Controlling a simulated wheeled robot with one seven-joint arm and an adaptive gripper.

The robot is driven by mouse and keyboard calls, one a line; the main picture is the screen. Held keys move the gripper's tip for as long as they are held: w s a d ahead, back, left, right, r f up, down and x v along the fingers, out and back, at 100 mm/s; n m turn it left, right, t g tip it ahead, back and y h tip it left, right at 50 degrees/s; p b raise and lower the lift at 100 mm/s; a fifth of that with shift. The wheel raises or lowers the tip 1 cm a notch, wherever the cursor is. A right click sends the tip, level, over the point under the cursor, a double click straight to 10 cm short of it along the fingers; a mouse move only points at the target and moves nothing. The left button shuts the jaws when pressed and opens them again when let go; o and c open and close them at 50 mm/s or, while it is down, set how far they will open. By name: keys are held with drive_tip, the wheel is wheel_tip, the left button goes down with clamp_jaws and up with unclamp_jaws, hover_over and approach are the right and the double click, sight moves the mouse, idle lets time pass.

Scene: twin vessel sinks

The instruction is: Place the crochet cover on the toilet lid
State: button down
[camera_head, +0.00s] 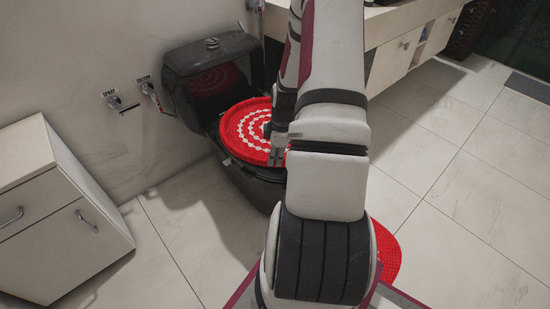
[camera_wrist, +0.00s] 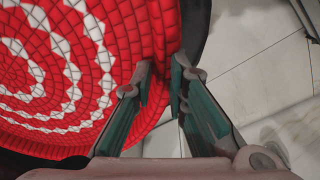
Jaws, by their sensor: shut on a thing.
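The round red crochet cover (camera_head: 243,122), with white rings, lies over the black toilet (camera_head: 240,178) in the head view, roughly flat and in front of the tank. It hides most of the lid, and I cannot tell whether it rests fully on it. In the wrist view the cover (camera_wrist: 110,65) fills the left side, with a dark toilet edge (camera_wrist: 198,22) beyond it. My gripper (camera_wrist: 164,82) is shut on the near right edge of the cover. My arm hides the cover's right side in the head view.
The black tank (camera_head: 212,68) stands behind against the wall, with wall taps (camera_head: 118,103) to its left. A white cabinet (camera_head: 55,210) stands at left, a vanity (camera_head: 410,45) at upper right. A red mat (camera_head: 388,252) shows partly behind my arm.

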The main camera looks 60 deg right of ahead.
drive_tip(key=c, duration=1.6)
unclamp_jaws()
